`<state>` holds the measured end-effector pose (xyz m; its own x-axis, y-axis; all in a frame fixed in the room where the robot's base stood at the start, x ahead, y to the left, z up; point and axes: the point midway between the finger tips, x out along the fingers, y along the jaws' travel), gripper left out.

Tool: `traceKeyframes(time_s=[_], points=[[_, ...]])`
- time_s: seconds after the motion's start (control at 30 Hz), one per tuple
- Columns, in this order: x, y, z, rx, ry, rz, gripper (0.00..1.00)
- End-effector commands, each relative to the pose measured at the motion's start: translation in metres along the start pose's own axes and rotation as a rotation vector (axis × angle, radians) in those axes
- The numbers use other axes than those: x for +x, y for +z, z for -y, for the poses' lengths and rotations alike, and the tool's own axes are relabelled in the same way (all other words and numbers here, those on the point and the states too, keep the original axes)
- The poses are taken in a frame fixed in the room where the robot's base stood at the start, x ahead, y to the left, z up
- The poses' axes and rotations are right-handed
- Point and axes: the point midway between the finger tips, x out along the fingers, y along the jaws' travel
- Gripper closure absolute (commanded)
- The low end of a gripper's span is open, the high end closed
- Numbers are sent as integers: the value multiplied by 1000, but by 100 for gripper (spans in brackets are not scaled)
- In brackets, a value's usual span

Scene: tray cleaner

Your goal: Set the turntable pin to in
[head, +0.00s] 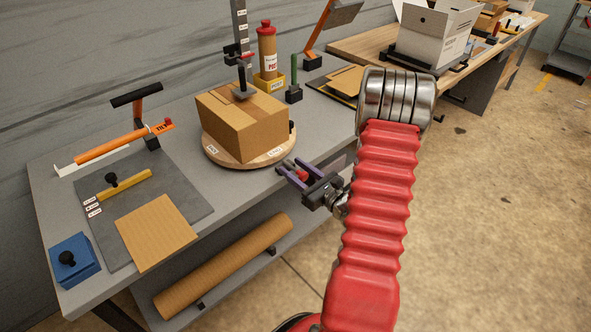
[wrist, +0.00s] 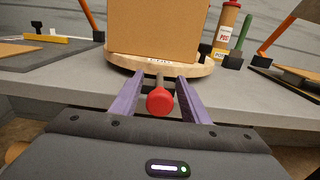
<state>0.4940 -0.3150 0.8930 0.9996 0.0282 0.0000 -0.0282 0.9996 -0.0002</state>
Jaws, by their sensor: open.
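The turntable (head: 241,163) is a round wooden disc near the front edge of the grey bench, with small white labels on its rim. It also shows in the wrist view (wrist: 203,70). A cardboard box (head: 240,122) stands on it. The pin's red knob (wrist: 160,101) sits on a short metal stem at the bench edge below the turntable's front rim. My gripper (wrist: 160,80) is open, with one purple finger on each side of the knob and stem. Gaps show on both sides. In the head view, my gripper (head: 287,169) is at the bench's front edge.
A black post with a red part (head: 243,58) stands behind the box, its pad on the box top. A bottle in a yellow holder (head: 268,50) and a green stick (head: 295,75) stand behind. A cardboard roll (head: 225,265) lies on the lower shelf. Open floor lies right.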

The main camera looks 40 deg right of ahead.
Motion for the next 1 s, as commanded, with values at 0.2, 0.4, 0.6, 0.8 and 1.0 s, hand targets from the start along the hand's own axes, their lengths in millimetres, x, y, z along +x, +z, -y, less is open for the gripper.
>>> traceKeyframes(time_s=[0.2, 0.4, 0.6, 0.8, 1.0], points=[[0, 0, 0, 0, 0, 0, 70], [0, 0, 0, 0, 0, 0, 85], [-1, 0, 0, 0, -1, 0, 99], [-1, 0, 0, 0, -1, 0, 100], [0, 0, 2, 0, -3, 0, 100]])
